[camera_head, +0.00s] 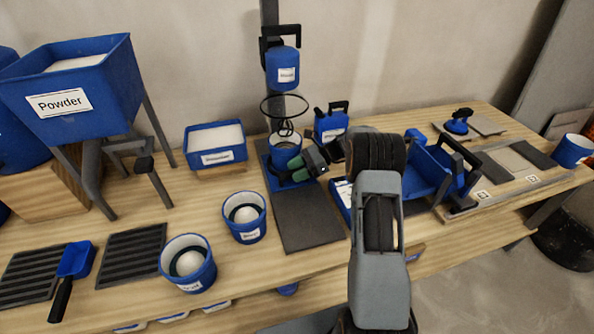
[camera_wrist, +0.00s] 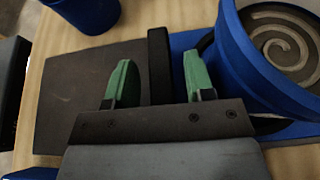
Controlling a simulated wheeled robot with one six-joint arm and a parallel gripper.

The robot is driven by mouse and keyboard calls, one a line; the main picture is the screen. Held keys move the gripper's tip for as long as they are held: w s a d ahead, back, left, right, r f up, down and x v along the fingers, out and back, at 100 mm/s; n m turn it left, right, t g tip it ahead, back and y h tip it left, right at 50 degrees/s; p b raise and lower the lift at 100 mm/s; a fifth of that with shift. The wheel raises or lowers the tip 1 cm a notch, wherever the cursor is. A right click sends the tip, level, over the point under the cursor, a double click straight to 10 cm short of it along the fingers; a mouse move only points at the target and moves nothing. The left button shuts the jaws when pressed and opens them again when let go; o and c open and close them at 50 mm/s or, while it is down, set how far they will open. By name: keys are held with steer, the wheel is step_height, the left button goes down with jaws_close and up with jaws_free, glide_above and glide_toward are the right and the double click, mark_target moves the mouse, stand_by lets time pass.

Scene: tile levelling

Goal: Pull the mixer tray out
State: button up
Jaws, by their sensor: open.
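The mixer tray (camera_head: 267,177) is a blue plate under the mixer at the middle of the head view. A blue bucket (camera_head: 286,160) stands on it below the whisk. In the wrist view the tray (camera_wrist: 183,42) shows beside the bucket (camera_wrist: 237,50), and a black upright handle (camera_wrist: 158,60) is at its edge. My gripper (camera_wrist: 158,84) has green fingertips and is open, with one finger on each side of the handle. I cannot tell whether they touch it. In the head view my gripper (camera_head: 301,169) is at the tray's front right, partly hiding it.
A dark mat (camera_head: 307,220) lies in front of the tray. Two labelled blue buckets (camera_head: 244,217) (camera_head: 188,264) stand left of it. The mixer head (camera_head: 283,68) and whisk (camera_head: 285,108) hang above. A blue carrier (camera_head: 430,172) stands to the right, behind my arm.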

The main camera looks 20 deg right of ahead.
steer(key=shift+c, duration=0.3)
jaws_close()
steer(key=shift+s, duration=0.1)
